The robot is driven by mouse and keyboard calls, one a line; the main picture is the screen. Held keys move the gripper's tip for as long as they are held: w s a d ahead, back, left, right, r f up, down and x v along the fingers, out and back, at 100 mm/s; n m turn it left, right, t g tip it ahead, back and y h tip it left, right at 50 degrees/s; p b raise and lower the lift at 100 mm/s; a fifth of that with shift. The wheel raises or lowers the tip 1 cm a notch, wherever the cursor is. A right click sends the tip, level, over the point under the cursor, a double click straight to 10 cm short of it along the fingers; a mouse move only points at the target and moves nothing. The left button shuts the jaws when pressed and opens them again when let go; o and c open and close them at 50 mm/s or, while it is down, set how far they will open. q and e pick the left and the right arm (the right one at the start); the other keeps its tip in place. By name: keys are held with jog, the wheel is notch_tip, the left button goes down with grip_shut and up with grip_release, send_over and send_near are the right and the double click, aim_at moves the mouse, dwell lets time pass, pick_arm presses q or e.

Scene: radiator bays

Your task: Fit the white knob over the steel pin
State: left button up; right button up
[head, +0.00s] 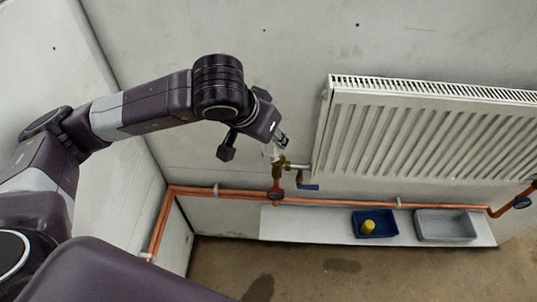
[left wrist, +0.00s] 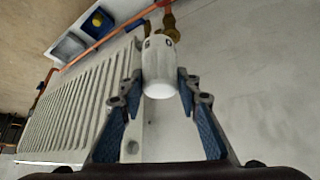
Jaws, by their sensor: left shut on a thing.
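The white knob (left wrist: 160,72) is between the fingertips of my left gripper (left wrist: 158,86) in the left wrist view. In the head view the left gripper (head: 281,141) is at the brass valve (head: 278,170) left of the radiator, and a little of the white knob (head: 275,153) shows below the fingers. The gripper is shut on the knob. The knob lines up closely with the valve's top. The steel pin is hidden behind the knob, so I cannot tell whether the knob is around it. My right gripper is not in view.
The white radiator (head: 420,130) is close on the right of the gripper. Copper pipes (head: 340,197) run along the wall below. A blue lever (head: 308,187) sits beside the valve. A blue tray (head: 362,232) with a yellow piece (head: 368,226) and a grey tray (head: 446,238) stand on a white shelf.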

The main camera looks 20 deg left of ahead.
aim_at(277, 156)
pick_arm(q)
jog(key=shift+m+h, duration=0.3)
jog(key=shift+m, duration=0.1)
jog(key=f, duration=0.1)
jog(key=s+d+f, duration=0.1)
jog(key=f, duration=0.1)
jog(key=d+f, duration=0.1)
jog(key=shift+s+d+f, duration=0.2)
jog(key=shift+s+f, duration=0.05)
jog(key=shift+f, duration=0.05)
jog(key=shift+w+a+f, duration=0.2)
jog(key=shift+w+a, duration=0.05)
jog(key=w+a+f, duration=0.1)
jog(key=w, duration=0.2)
jog(key=w+a+f, duration=0.1)
jog(key=w, duration=0.2)
jog(key=w+f+p, duration=0.1)
jog(key=w, duration=0.2)
jog(key=shift+w+a, duration=0.35)
jog(key=shift+a, duration=0.05)
jog(key=shift+w+f+b, duration=0.1)
jog(key=shift+f+b, duration=0.7)
jog(key=shift+b, duration=0.25)
jog(key=shift+r, duration=0.2)
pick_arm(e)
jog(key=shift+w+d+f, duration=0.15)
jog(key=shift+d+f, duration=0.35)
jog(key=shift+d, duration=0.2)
